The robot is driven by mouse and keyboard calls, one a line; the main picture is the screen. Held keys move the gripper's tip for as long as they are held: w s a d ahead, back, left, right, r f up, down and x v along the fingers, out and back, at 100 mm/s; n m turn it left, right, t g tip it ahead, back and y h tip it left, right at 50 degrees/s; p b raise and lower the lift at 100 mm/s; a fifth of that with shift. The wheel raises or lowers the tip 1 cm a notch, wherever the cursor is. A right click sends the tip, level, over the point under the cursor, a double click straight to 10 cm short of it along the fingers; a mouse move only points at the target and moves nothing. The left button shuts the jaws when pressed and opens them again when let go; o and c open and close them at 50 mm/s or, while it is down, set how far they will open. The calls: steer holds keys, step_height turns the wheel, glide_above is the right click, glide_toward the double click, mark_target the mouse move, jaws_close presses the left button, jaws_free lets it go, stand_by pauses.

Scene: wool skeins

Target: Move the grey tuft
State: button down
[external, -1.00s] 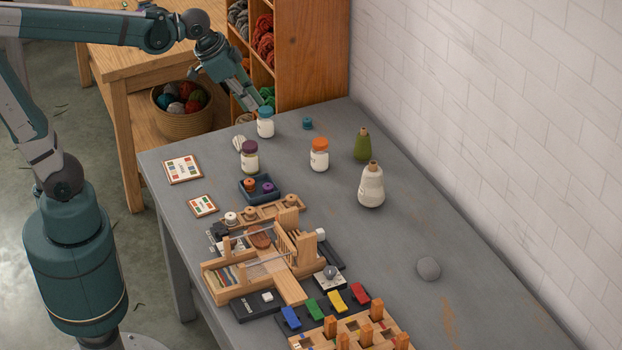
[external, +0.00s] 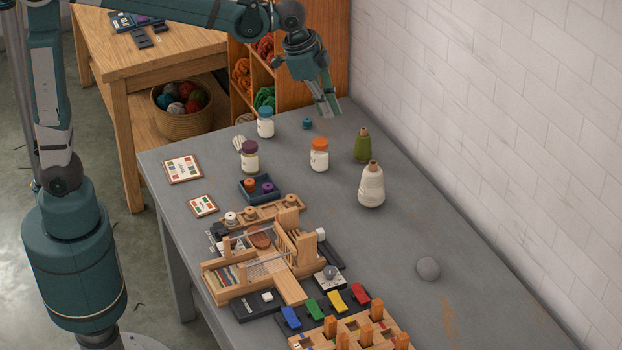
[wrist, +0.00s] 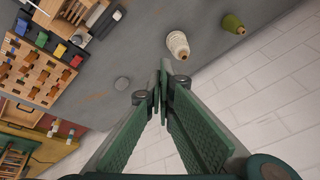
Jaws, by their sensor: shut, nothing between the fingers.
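The grey tuft (external: 428,268), a small round grey ball, lies on the grey table right of the loom, towards the wall. It also shows in the wrist view (wrist: 122,83), left of the fingertips. My gripper (external: 328,108) is up in the air over the far end of the table, well away from the tuft. In the wrist view my gripper (wrist: 162,84) has its fingertips together with nothing between them. A second small grey ball (external: 330,271) sits on a white-topped block beside the loom.
A white cone (external: 371,187), a green cone (external: 362,146) and an orange-lidded jar (external: 319,155) stand between my gripper and the tuft. The loom (external: 262,262) and a wooden peg rack (external: 360,332) fill the near left. The table around the tuft is clear.

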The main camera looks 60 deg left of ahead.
steer(key=w+d+f+m+g+p, duration=0.1)
steer(key=w+d+f+m, duration=0.2)
steer(key=d, duration=0.4)
steer(key=w+d+f, duration=0.3)
steer(key=w+d, duration=0.2)
steer(key=d, duration=0.2)
steer(key=w+d+f+m+g+p, duration=0.1)
steer(key=w+d+f+m, duration=0.1)
steer(key=w+d, duration=0.4)
steer(key=d+f+m+p, duration=0.1)
steer(key=d+f+m, duration=0.1)
steer(key=d+f, duration=0.7)
steer(key=d+f+m+g+y+p, duration=0.1)
steer(key=d+f+m, duration=0.1)
steer(key=d+f, duration=0.6)
steer(key=d, duration=0.5)
steer(key=shift+w+d+f+m+g, duration=0.25)
steer(key=shift+w+f+m+g, duration=0.05)
steer(key=shift+w+f, duration=0.1)
